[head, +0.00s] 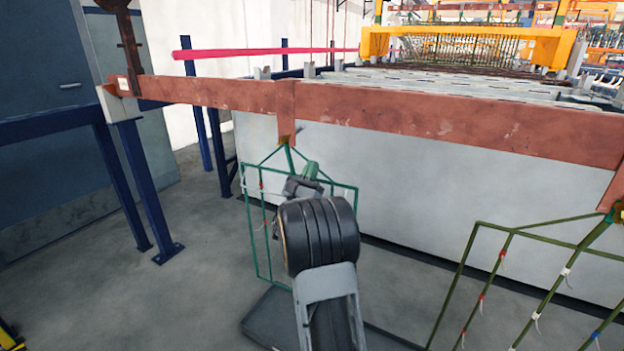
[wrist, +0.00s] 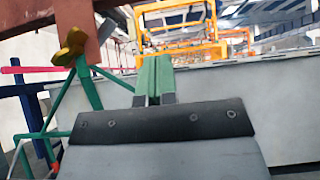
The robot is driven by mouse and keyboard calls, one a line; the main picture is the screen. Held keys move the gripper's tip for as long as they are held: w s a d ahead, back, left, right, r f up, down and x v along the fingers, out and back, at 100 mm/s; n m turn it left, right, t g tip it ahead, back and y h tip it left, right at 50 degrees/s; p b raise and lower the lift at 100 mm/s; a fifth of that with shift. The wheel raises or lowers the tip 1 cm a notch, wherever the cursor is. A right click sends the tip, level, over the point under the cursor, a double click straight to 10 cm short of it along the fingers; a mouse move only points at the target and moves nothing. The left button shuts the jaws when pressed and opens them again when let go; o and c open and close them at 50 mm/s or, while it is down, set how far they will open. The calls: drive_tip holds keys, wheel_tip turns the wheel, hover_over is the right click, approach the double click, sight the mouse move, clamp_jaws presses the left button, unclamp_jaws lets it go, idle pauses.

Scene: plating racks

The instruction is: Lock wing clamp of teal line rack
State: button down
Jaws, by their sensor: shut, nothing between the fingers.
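The teal line rack (head: 250,235) hangs from a bracket under the brown beam, partly hidden behind my arm. It also shows at the left of the wrist view (wrist: 88,92). Its brass-coloured wing clamp (wrist: 70,46) sits at the top of the rack, against the brown bracket; in the head view it is small (head: 285,140), and I cannot tell its lock state. My gripper (wrist: 154,62) has green fingers that are shut and empty. It is to the right of the clamp in the wrist view, apart from it. In the head view my gripper (head: 311,168) is just below and right of the clamp.
The brown beam (head: 400,122) runs across above the rack, in front of a pale tank wall (head: 440,185). An olive-green rack (head: 500,255) hangs at the right. A blue post (head: 150,195) stands at the left. Grey floor (head: 120,290) is open at the left.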

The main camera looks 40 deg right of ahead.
drive_tip(key=shift+s+a+f, duration=0.8)
drive_tip(key=shift+s+f, duration=0.05)
drive_tip(key=shift+s, duration=0.15)
drive_tip(key=s+a+f+m+g+y, duration=0.3)
drive_tip(key=s+f+m+g+y, duration=0.1)
drive_tip(key=s+m+g+y, duration=0.25)
drive_tip(key=s+a+f+m+g+y, duration=0.3)
drive_tip(key=s+f+m+g+y, duration=0.15)
drive_tip(key=s+m, duration=0.3)
drive_tip(key=s+a+f+m+t+y, duration=0.1)
drive_tip(key=a+f+m+t+y, duration=0.1)
drive_tip(key=a+y, duration=0.5)
drive_tip(key=s+a+f+m+t+y, duration=0.1)
drive_tip(key=a+f+m+y, duration=0.4)
drive_tip(key=a, duration=1.1)
drive_tip(key=shift+s+a+m+t+y, duration=0.2)
drive_tip(key=shift+a+m+t+y, duration=0.25)
drive_tip(key=shift+t+y, duration=0.55)
drive_tip(key=shift+d+f, duration=0.1)
drive_tip(key=shift+d, duration=0.05)
